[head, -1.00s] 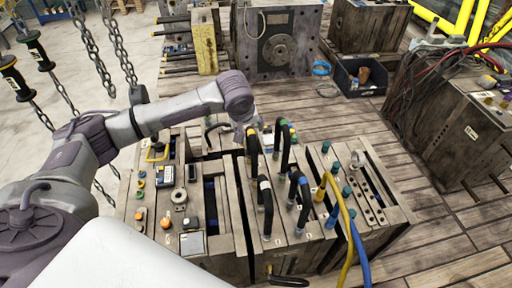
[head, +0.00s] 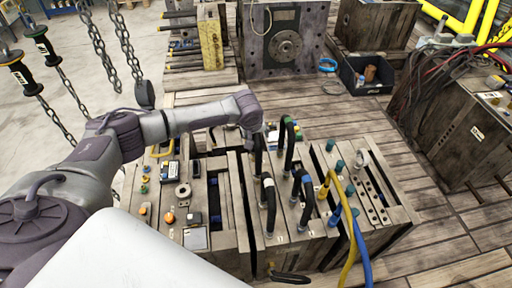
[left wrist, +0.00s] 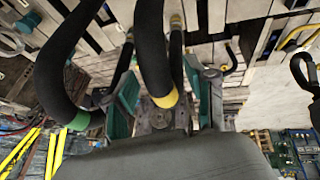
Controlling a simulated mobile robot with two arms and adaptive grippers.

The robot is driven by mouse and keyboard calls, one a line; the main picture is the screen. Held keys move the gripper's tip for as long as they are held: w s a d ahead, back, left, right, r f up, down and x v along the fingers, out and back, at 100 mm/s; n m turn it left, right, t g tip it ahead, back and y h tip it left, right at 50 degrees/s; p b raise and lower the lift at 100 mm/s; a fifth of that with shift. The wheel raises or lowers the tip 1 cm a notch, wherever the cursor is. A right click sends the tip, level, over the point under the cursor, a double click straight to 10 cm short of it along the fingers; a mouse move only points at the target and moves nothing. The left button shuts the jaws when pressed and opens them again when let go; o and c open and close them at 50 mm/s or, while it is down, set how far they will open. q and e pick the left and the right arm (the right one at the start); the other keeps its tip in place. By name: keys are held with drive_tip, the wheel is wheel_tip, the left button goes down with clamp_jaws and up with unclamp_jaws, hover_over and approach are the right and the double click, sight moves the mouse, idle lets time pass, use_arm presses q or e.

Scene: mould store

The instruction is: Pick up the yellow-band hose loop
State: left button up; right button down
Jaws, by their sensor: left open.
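The yellow-band hose loop is a thick black hose (left wrist: 152,50) with a yellow band (left wrist: 167,101), seen in the left wrist view. Its banded end lies between the fingers of my left gripper (left wrist: 163,98). The teal-lined fingers stand apart on both sides of it, and I see no clear grip. In the head view my left gripper (head: 252,134) is at the top of the black loop (head: 259,160) over the wooden-looking mould block, and it hides the yellow band there. My right gripper is not in view.
A green-band hose loop (head: 288,145) stands close to the right; it also shows in the left wrist view (left wrist: 62,75). Shorter blue-band hoses (head: 306,200) and yellow and blue hoses (head: 352,240) are nearer. Chains (head: 97,40) hang at the left.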

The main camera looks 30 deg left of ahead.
use_arm(q)
clamp_jaws()
drive_tip(key=shift+r, duration=0.15)
drive_tip(key=shift+w+r, duration=0.15)
drive_tip(key=shift+r, duration=0.2)
wheel_tip(320, 180, up, 9)
drive_tip(key=shift+r+b, duration=0.1)
drive_tip(key=shift+b, duration=0.2)
